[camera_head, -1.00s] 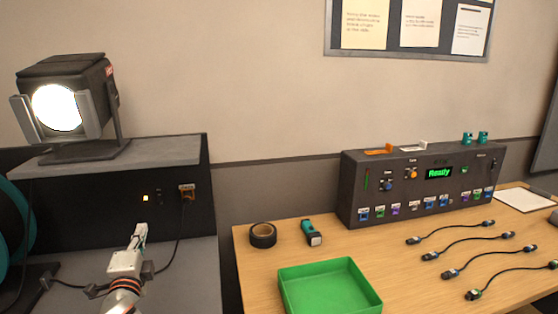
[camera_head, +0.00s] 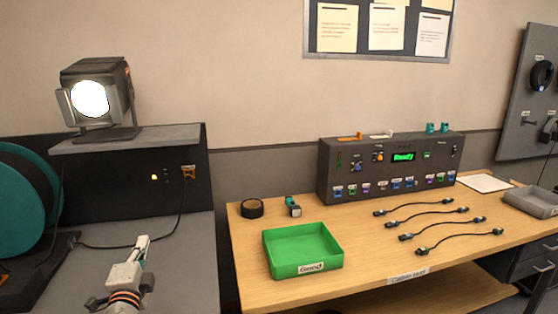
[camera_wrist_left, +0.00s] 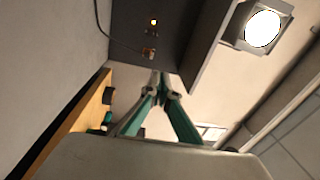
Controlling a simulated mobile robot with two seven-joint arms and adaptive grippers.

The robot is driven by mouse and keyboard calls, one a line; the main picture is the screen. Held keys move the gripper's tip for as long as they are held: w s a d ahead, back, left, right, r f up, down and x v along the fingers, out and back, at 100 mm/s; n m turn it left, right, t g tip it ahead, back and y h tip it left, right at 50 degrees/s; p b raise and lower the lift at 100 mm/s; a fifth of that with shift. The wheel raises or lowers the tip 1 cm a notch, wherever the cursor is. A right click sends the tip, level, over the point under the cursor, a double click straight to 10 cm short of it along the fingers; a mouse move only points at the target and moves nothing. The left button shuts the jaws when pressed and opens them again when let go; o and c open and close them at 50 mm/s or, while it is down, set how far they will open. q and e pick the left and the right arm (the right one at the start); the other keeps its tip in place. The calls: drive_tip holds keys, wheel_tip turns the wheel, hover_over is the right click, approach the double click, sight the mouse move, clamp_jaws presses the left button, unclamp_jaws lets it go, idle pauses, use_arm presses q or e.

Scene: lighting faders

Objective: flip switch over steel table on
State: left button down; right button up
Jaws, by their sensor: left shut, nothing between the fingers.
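A black panel (camera_head: 120,205) stands at the back of the grey steel table (camera_head: 185,260). It carries a small lit yellow light (camera_head: 153,177), tiny switch-like parts (camera_head: 170,176) right of it, and an orange-brown socket (camera_head: 189,172) with a black cable. The switch's position is too small to tell. My left gripper (camera_head: 143,240) is shut and empty, over the table in front of and below the light, apart from the panel. In the left wrist view the fingertips (camera_wrist_left: 161,77) meet below the light (camera_wrist_left: 153,21) and socket (camera_wrist_left: 149,54). My right gripper is not in view.
A lit spotlight (camera_head: 90,98) stands on the shelf above the panel. A teal reel (camera_head: 25,195) is at left. The wooden table (camera_head: 370,240) holds a green tray (camera_head: 303,262), black tape (camera_head: 252,208), a control box (camera_head: 350,165) reading "Ready" and several cables. Space before the panel is clear.

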use_arm(q)
drive_tip(key=s+d+f, duration=0.1)
drive_tip(key=f, duration=0.3)
drive_tip(key=s+d+f+n+g+h, duration=0.1)
drive_tip(key=s+f, duration=0.1)
drive_tip(key=f, duration=0.2)
drive_tip(key=s+d+f+n+g+h, duration=0.1)
drive_tip(key=s+d+f, duration=0.1)
drive_tip(key=f, duration=0.2)
drive_tip(key=shift+f, duration=0.4)
drive_tip(key=s+d+f+n+g+h, duration=0.2)
drive_tip(key=s+d+f, duration=0.4)
drive_tip(key=s+f, duration=0.4)
drive_tip(key=s+d+f+n+g+h, duration=0.3)
drive_tip(key=s+d+f+n, duration=0.3)
drive_tip(key=s, duration=1.1)
wheel_tip(320, 180, down, 4)
drive_tip(key=shift+s+f+n+g, duration=0.15)
drive_tip(key=shift+f+n+g, duration=0.15)
drive_tip(key=shift+g, duration=0.1)
